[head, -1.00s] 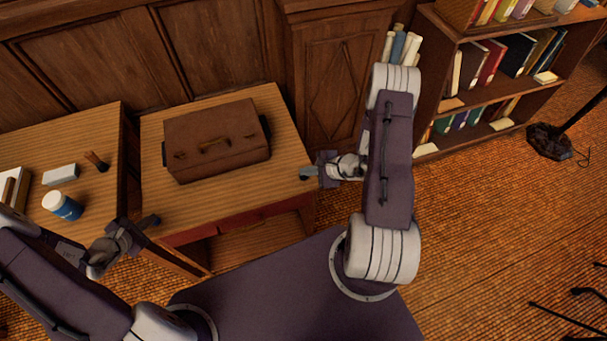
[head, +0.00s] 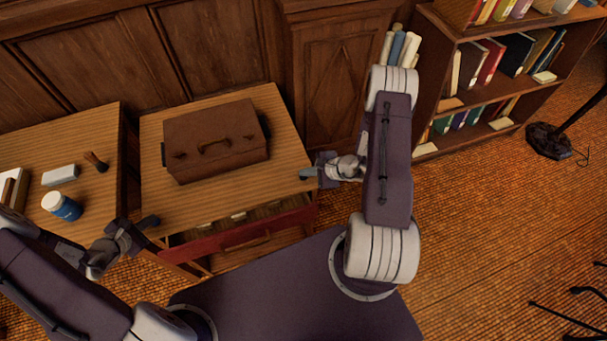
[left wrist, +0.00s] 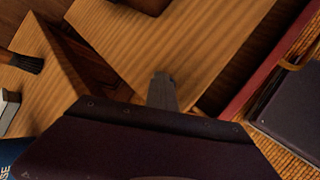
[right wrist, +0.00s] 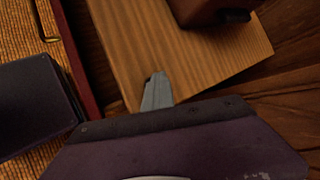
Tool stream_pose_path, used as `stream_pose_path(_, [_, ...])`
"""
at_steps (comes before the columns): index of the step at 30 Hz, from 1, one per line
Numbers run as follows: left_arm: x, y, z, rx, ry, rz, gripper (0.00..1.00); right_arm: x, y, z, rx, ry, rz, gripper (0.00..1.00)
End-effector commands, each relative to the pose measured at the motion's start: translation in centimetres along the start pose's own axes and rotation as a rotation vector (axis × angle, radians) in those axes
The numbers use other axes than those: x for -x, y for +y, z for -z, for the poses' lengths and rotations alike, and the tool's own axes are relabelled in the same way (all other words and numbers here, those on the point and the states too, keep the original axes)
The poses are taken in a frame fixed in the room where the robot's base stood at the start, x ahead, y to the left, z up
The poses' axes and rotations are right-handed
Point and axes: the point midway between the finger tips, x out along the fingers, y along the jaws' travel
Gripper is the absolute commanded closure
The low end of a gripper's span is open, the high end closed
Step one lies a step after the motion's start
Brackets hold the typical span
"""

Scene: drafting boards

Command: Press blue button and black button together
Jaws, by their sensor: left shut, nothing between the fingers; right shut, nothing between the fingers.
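A brown case (head: 215,132) with a curved handle sits on the wooden desk (head: 283,140). Small dark parts show on its left side (head: 163,154) and right side (head: 265,126); I cannot tell whether either is a blue or black button. The right one also shows in the right wrist view (right wrist: 236,15). My left gripper (head: 149,221) is shut and empty at the desk's front left corner. My right gripper (head: 308,173) is shut and empty at the desk's right edge. Both are apart from the case.
A red-fronted drawer (head: 238,235) stands open below the desktop, with pale items inside. A side table at left holds a blue-and-white jar (head: 62,207), a pale block (head: 60,175) and a brush (head: 97,162). A bookshelf (head: 450,100) stands at the right.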

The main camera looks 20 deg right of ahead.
Motion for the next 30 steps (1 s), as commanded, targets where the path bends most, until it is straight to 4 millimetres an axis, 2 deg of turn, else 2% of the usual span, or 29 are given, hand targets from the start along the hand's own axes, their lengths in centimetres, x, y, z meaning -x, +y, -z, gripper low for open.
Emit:
stream_pose_path(15, [0.0,-0.1,0.0,0.001,0.001,0.002,1.00,0.0,0.1,0.0,-0.001,0.001,-0.002,1.00])
stream_pose_path(30, [0.0,-0.1,0.0,0.001,0.001,0.002,1.00,1.4,-1.0,-1.0,0.000,0.000,-0.001,1.00])
